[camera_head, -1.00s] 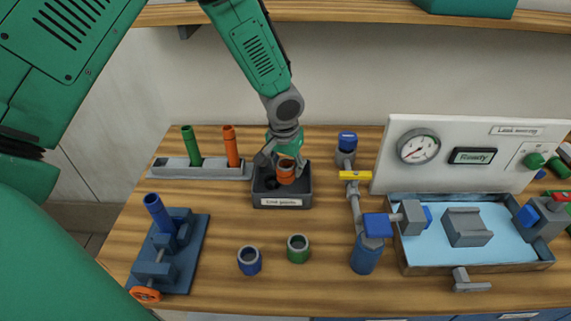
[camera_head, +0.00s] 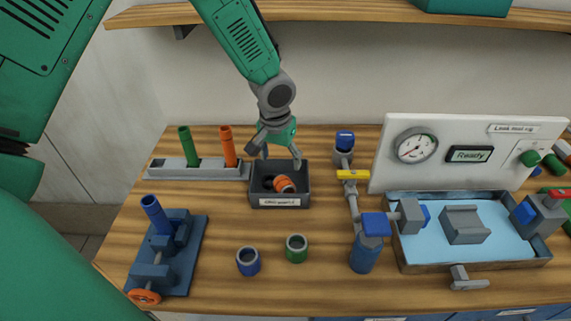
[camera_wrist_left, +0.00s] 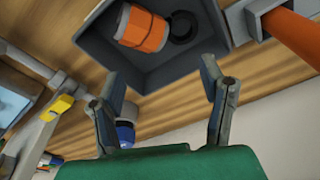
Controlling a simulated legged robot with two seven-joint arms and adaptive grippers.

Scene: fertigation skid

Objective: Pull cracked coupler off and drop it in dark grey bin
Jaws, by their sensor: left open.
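The orange coupler (camera_head: 284,184) lies tilted inside the dark grey bin (camera_head: 281,200), which has a white label on its front. In the left wrist view the orange coupler (camera_wrist_left: 142,28) rests in the bin (camera_wrist_left: 150,75) beside a dark ring-shaped piece (camera_wrist_left: 182,27). My left gripper (camera_head: 281,160) is open and empty, just above and behind the bin. Its two spread fingers also show in the left wrist view (camera_wrist_left: 160,95), apart from the coupler. My right gripper does not show.
A grey rack (camera_head: 200,171) with green and orange pipes stands left of the bin. A blue vise (camera_head: 172,255) holds a blue pipe. Blue (camera_head: 249,261) and green (camera_head: 297,248) couplers stand in front. The blue-grey valve assembly (camera_head: 352,190) and leak-testing rig (camera_head: 470,150) are to the right.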

